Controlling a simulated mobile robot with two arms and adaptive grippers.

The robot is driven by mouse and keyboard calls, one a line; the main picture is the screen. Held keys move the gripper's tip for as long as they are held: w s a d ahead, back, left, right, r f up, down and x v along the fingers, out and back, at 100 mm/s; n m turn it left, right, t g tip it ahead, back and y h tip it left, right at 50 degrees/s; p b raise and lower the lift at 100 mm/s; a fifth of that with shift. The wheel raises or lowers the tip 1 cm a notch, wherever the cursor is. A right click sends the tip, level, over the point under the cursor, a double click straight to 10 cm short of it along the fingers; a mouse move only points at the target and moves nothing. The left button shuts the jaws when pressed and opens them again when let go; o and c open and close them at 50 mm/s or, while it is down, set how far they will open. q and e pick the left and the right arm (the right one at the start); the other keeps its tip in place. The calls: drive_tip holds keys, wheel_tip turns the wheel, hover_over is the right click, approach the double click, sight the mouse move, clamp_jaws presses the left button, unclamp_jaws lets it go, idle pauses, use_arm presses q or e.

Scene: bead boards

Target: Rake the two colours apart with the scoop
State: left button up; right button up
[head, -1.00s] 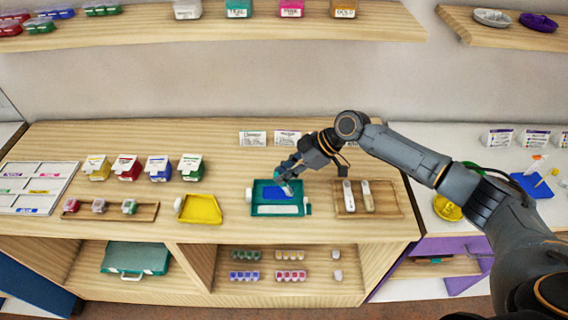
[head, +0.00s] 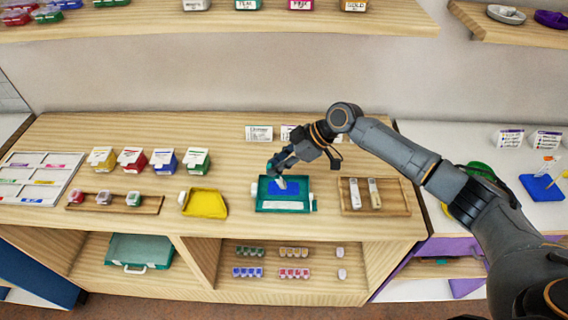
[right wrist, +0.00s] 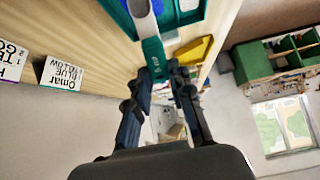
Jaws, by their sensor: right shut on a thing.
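A teal tray (head: 284,206) with a blue area (head: 294,187) and a white strip inside stands at the middle of the table. My right gripper (head: 277,169) is over its back left part. In the right wrist view my right gripper (right wrist: 164,72) is shut on a teal scoop (right wrist: 154,55), which reaches down to the tray. Its far end looks pale. The beads are too small to tell apart in the head view. A yellow tray (head: 205,204) stands left of the teal tray. My left gripper is not in view.
A wooden tray (head: 399,207) with two pale-topped tools stands to the right. Several coloured boxes and a wooden rack (head: 158,205) with small jars stand to the left. White label cards (head: 258,133) stand at the back.

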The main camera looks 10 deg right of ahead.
drive_tip(key=p+v, duration=0.3)
drive_tip(key=v, duration=0.3)
drive_tip(key=shift+r, duration=0.35)
idle(1.7)
drive_tip(key=shift+w+a, duration=0.1)
